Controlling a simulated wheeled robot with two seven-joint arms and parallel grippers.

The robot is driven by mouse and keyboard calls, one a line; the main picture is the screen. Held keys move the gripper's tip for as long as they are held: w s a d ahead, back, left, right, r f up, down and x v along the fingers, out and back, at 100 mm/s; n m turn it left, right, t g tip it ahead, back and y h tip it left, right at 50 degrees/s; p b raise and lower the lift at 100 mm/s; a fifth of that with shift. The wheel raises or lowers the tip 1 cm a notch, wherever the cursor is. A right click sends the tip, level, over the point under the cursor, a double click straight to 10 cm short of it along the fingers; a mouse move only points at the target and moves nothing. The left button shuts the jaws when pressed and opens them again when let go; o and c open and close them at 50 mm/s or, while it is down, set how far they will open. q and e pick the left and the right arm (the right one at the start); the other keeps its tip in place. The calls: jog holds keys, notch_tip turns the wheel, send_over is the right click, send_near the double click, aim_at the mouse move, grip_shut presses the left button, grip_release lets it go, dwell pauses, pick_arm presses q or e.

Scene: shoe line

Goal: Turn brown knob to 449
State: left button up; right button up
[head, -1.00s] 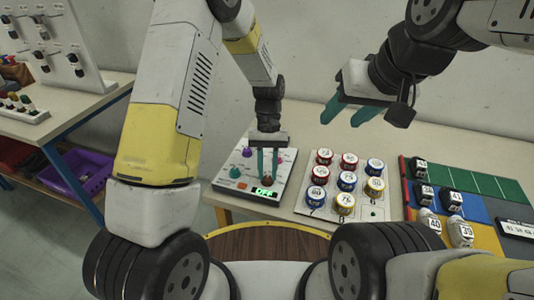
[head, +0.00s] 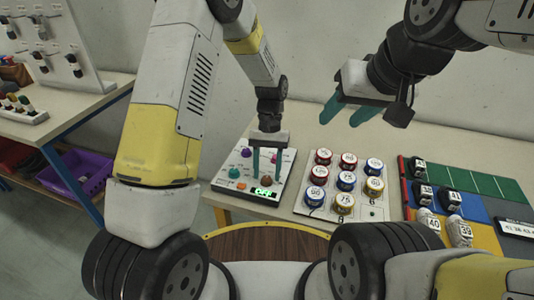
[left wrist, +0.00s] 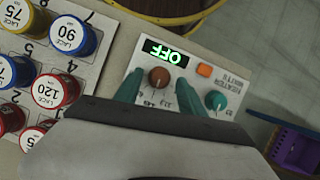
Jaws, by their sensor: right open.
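The brown knob (head: 267,180) is on a white control panel (head: 228,186), near its lit green display (head: 263,193). In the left wrist view the brown knob (left wrist: 159,77) lies between the tips of my left gripper (left wrist: 159,92), with a gap on both sides. That gripper (head: 267,168) is open, pointing down over the panel. The display (left wrist: 165,53) appears upside down there and seems to read OFF. My right gripper (head: 350,112) is open and empty above the table at the right.
The panel also carries an orange button (left wrist: 204,70) and a teal knob (left wrist: 215,100). A board of lace tins (head: 320,208) stands right of the panel. A coloured mat with shoes (head: 480,185) lies further right. A purple bin (head: 84,178) is at the left.

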pick_arm(q)
jog(key=v, duration=0.7)
jog(key=shift+r, duration=0.4)
jog(key=shift+w, duration=0.15)
jog(key=s+a+r+t+h, duration=0.1)
jog(key=s+a+r+t, duration=0.1)
jog(key=a+r, duration=0.35)
jog(key=s+a+r+t+h, duration=0.1)
jog(key=s+a+r+t, duration=0.15)
jog(key=r, duration=0.65)
jog(key=s+a+r+t, duration=0.3)
jog(key=s, duration=0.3)
jog(key=s+a+r+n+t, duration=0.1)
jog(key=s+a+r+t, duration=0.2)
jog(key=s, duration=0.3)
jog(key=shift+s+a+r+h, duration=0.2)
jog(key=shift+a+h, duration=0.1)
jog(key=shift+h, duration=0.1)
jog(key=shift+c, duration=0.5)
